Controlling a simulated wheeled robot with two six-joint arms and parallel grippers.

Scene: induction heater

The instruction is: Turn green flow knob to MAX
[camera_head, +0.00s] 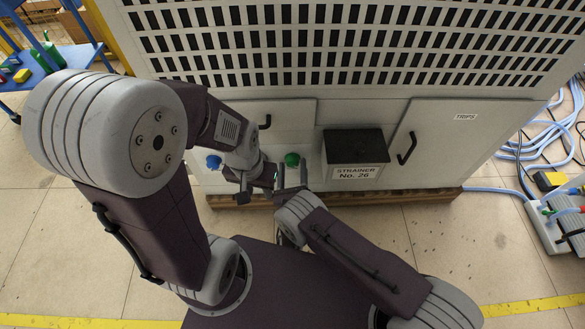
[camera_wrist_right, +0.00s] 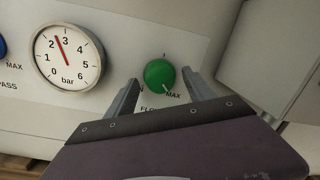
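The green flow knob (camera_head: 292,159) is on the front of the grey cabinet. In the right wrist view the green knob (camera_wrist_right: 160,76) has a white pointer line at its lower right, directed at the word MAX. My right gripper (camera_head: 291,174) is open below the knob. In the right wrist view its fingertips (camera_wrist_right: 161,78) stand on either side of the knob, with a visible gap on each side.
A blue knob (camera_head: 213,162) is left of the green one. A pressure gauge (camera_wrist_right: 66,56) reads between 2 and 3 bar. A black-topped strainer box (camera_head: 355,157) juts out to the right. Blue hoses (camera_head: 545,145) lie on the floor at the far right.

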